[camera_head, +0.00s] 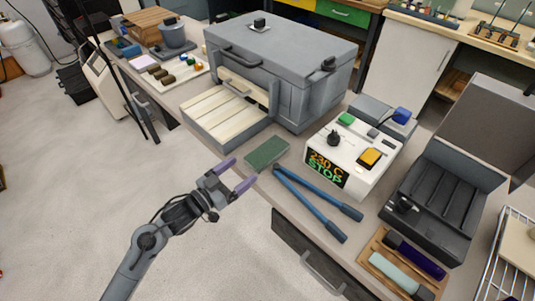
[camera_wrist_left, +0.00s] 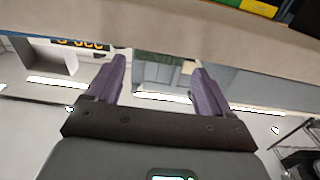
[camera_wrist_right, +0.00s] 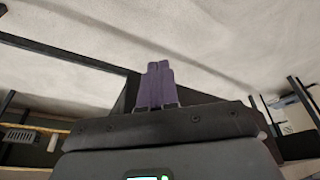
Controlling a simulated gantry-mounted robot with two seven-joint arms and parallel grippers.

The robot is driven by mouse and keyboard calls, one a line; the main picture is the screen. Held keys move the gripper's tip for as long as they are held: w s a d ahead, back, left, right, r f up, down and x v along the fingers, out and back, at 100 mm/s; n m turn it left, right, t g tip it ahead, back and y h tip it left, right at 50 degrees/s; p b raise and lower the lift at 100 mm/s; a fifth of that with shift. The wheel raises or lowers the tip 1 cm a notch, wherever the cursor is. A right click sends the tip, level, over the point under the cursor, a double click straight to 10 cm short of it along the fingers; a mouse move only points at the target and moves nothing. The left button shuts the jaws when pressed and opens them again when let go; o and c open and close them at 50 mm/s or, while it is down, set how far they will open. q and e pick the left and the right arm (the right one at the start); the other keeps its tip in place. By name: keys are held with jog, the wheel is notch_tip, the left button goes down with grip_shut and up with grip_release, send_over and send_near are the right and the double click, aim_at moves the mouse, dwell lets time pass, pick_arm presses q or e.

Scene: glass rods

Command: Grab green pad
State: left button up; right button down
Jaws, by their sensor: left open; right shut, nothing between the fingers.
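The green pad (camera_head: 267,153) lies flat on the workbench, between the grey kiln's tray and the blue-handled tool. My left gripper (camera_head: 244,172) is open and empty at the front edge of the bench, with its purple fingertips pointing toward the pad and a short gap between. In the left wrist view, the open fingers (camera_wrist_left: 157,80) frame a dark green strip that looks like the pad (camera_wrist_left: 160,57). My right gripper (camera_wrist_right: 158,68) shows only in its wrist view; its purple fingers are together with nothing between them.
The grey kiln (camera_head: 285,60) with its slatted tray (camera_head: 225,120) stands behind the pad. The blue-handled tool (camera_head: 315,200) lies right of it. A white control box (camera_head: 350,150) reads 230 C STOP. A wooden tray (camera_head: 400,265) sits at the front right.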

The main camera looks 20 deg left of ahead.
aim_at(250, 165)
pick_arm(q)
jog(key=shift+w+d+f, duration=0.1)
jog(key=shift+w+d, duration=0.1)
jog(key=shift+w, duration=0.1)
jog(key=shift+b+x, duration=0.7)
jog(key=shift+x, duration=1.65)
jog(key=shift+s+f, duration=0.1)
jog(key=c, duration=0.7)
jog(key=shift+c, duration=0.2)
